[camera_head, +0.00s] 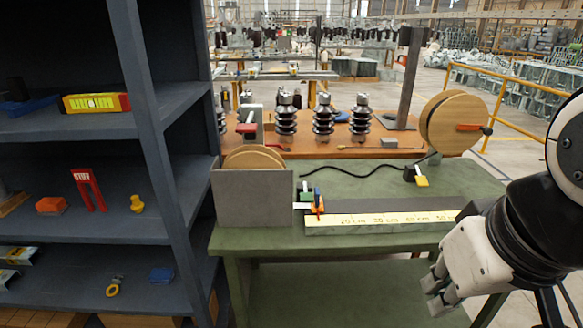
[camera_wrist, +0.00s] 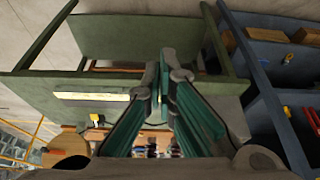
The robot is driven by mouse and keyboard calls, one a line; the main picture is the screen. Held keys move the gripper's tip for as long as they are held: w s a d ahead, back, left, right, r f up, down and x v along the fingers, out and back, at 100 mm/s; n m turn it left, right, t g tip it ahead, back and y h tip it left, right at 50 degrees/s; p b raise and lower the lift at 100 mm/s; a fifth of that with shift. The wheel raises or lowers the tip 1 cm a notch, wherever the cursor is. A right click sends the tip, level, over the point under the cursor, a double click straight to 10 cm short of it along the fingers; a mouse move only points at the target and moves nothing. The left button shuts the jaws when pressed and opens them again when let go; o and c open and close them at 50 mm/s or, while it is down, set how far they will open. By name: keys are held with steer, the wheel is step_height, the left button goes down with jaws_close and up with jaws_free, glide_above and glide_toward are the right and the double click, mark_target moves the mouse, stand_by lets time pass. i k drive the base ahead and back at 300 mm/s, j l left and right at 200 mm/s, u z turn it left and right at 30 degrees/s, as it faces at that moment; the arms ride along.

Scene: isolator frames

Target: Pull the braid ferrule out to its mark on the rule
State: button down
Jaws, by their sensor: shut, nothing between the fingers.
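The rule (camera_head: 380,219) is a pale yellow strip with centimetre marks along the front of the green bench (camera_head: 268,237). I cannot tell which small part there is the braid ferrule. My gripper (camera_head: 440,291) is low at the right, in front of the bench and apart from the rule. In the wrist view my gripper (camera_wrist: 163,78) is shut and empty; the rule (camera_wrist: 90,96) shows left of it, upside down.
A grey plate (camera_head: 252,201) stands before a wooden reel (camera_head: 254,158) at the bench's left. A black cable with a yellow-tagged end (camera_head: 421,181) lies behind the rule. A larger reel (camera_head: 454,122) stands back right. A dark shelf (camera_head: 156,150) borders the left.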

mark_target(318, 206)
steer(key=i+j+u, duration=0.1)
steer(key=i+u, duration=0.35)
steer(key=i, duration=0.65)
